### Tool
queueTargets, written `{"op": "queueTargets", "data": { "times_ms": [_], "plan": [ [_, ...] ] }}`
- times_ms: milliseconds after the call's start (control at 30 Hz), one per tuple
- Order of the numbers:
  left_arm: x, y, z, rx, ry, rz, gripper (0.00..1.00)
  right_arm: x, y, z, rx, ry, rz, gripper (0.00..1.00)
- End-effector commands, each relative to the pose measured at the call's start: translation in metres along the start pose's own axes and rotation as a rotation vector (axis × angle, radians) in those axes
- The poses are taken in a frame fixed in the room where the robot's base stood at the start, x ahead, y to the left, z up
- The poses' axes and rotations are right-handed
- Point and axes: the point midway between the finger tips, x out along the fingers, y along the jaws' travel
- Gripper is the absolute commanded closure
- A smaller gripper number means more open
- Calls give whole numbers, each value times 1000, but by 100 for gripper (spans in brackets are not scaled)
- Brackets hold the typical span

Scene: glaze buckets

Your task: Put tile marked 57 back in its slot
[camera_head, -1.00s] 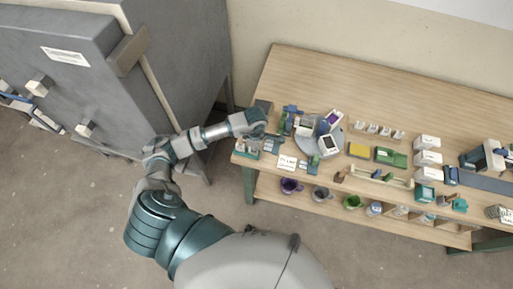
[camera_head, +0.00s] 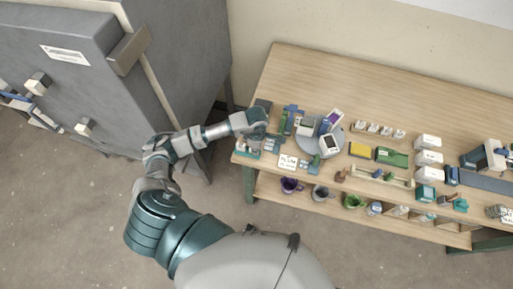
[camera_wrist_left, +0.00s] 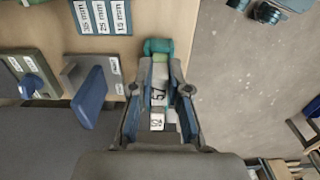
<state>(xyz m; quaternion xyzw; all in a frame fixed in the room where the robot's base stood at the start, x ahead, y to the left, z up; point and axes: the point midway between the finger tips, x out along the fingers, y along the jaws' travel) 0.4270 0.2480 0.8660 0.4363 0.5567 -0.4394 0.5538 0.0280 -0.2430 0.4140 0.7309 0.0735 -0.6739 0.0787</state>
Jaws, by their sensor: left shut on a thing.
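In the left wrist view, a pale tile marked 57 (camera_wrist_left: 158,92) sits between the fingers of my left gripper (camera_wrist_left: 160,78), which is shut on it. A second small white label, which seems to read 52, lies just below it (camera_wrist_left: 157,121). A teal rack (camera_wrist_left: 158,46) shows just past the fingertips, at the table edge; the fingers hide much of it. In the head view my left gripper (camera_head: 257,130) is over the table's left end, close to the teal rack (camera_head: 246,149). The slot itself cannot be made out. My right gripper is not in view.
A blue upright piece in a grey holder (camera_wrist_left: 91,98) stands left of the gripper. A card with mm labels (camera_wrist_left: 102,16) lies near it. A round grey turntable (camera_head: 308,146) stands to the right on the wooden table (camera_head: 330,80). Open floor lies beyond the table edge.

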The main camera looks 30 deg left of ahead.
Motion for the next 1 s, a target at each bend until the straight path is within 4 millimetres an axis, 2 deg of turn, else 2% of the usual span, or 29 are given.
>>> {"op": "queueTargets", "data": {
  "times_ms": [167,200,300,667,1000],
  "plan": [
    [3,0,0,-1,1,0,100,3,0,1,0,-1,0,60],
    [3,0,0,-1,1,0,79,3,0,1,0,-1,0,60],
    [3,0,0,-1,1,0,55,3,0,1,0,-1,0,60],
    [0,0,0,-1,1,0,55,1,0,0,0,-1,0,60],
    [-35,0,0,0,1,2,55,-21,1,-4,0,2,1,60]
  ]
}}
